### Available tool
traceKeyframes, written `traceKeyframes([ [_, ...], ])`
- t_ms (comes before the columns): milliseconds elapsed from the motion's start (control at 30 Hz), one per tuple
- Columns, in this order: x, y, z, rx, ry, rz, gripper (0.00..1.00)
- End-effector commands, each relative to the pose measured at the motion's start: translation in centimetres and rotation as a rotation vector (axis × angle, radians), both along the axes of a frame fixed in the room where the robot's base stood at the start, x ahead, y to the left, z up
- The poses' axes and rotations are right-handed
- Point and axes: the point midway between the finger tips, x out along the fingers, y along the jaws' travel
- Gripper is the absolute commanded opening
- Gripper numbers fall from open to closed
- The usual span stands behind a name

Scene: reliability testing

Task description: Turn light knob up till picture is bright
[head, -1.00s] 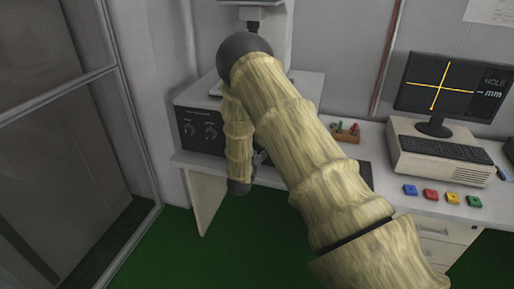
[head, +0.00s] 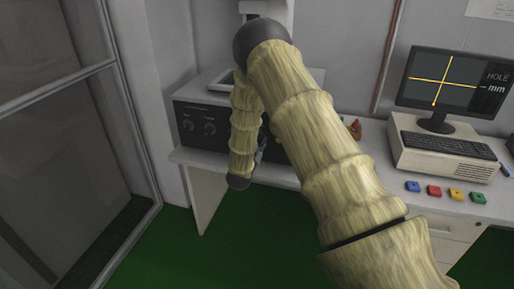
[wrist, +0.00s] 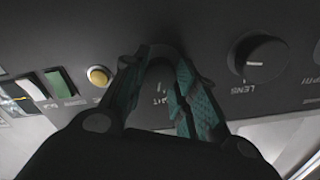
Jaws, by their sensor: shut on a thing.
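In the wrist view my gripper (wrist: 158,66) is closed around a dark round knob (wrist: 160,78) on a black panel. Its teal-padded fingers sit on both sides of the knob and cover much of it. The partly hidden label below it ends in "HT". The monitor (head: 446,84) shows a yellow cross on a grey picture, with "HOLE" and "mm" on a darker strip at the right.
Right of the gripped knob is a LENS knob (wrist: 261,58). To its left are a yellow button (wrist: 98,76) and a green switch (wrist: 60,84). A keyboard (head: 447,146) and several coloured blocks (head: 434,191) are on the right of the desk. A glass-panelled frame (head: 75,150) stands left.

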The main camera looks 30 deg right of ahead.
Motion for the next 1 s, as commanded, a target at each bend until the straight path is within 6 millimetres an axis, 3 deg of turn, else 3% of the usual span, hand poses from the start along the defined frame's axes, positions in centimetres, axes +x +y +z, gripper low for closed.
traceKeyframes([
  [33, -0.13, -0.18, -0.7, 0.029, -0.032, -0.004, 0.04],
  [1000, -0.23, -0.25, -0.94, 0.628, -0.734, -0.007, 0.04],
])
